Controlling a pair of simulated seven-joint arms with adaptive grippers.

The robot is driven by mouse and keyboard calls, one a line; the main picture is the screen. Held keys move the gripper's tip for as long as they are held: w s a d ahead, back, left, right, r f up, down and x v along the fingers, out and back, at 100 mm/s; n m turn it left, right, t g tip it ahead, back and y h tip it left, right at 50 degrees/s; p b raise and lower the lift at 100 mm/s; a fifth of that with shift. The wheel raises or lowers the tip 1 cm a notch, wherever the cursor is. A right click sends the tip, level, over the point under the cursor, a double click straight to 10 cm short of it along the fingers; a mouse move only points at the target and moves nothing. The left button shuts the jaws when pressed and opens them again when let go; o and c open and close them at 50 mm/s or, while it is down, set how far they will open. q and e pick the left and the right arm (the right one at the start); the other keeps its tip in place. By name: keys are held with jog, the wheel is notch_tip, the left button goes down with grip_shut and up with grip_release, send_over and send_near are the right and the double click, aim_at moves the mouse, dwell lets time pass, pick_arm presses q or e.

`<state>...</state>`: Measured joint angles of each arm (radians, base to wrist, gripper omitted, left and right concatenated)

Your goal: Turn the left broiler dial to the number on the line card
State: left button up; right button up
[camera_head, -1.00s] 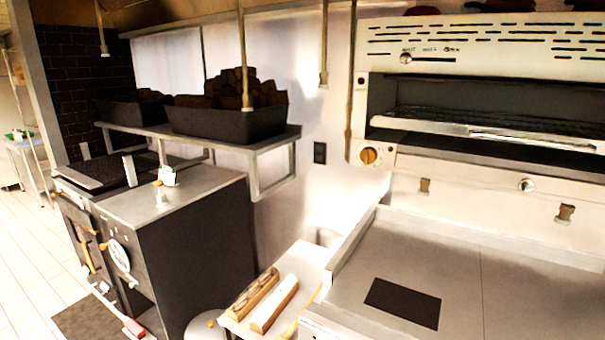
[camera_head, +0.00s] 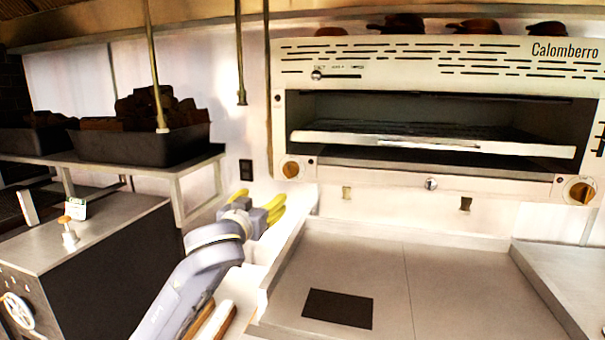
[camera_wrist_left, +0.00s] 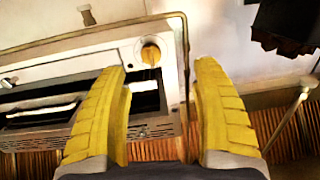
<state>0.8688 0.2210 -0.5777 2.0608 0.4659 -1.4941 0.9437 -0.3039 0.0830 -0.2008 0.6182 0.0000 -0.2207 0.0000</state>
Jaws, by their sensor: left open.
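The left broiler dial (camera_head: 291,169) is a round orange-brass knob at the lower left corner of the broiler (camera_head: 430,150). It also shows in the left wrist view (camera_wrist_left: 150,53), ahead of the fingers and between them. My left gripper (camera_head: 272,207) has yellow fingers and is below and left of the dial, apart from it. In the left wrist view the gripper (camera_wrist_left: 160,110) is open with nothing between its fingers. A small white card (camera_head: 75,209) stands on the counter at left; its writing is too small to read. My right gripper is not in view.
A second brass dial (camera_head: 580,191) is at the broiler's lower right. A flat steel griddle (camera_head: 440,280) with a dark square lies below the broiler. A shelf with a dark bin (camera_head: 140,143) is at left.

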aim_at(289, 172)
pick_arm(q)
jog(key=shift+h, duration=0.5)
jog(key=r+x, duration=0.1)
jog(key=x, duration=0.4)
jog(key=d+r+x, duration=0.1)
jog(key=x, duration=0.4)
jog(key=r+x, duration=0.1)
jog(key=x, duration=0.5)
jog(key=shift+s+d+r, duration=0.1)
jog(key=shift+d, duration=0.2)
jog(key=shift+c, duration=0.5)
jog(key=c, duration=1.3)
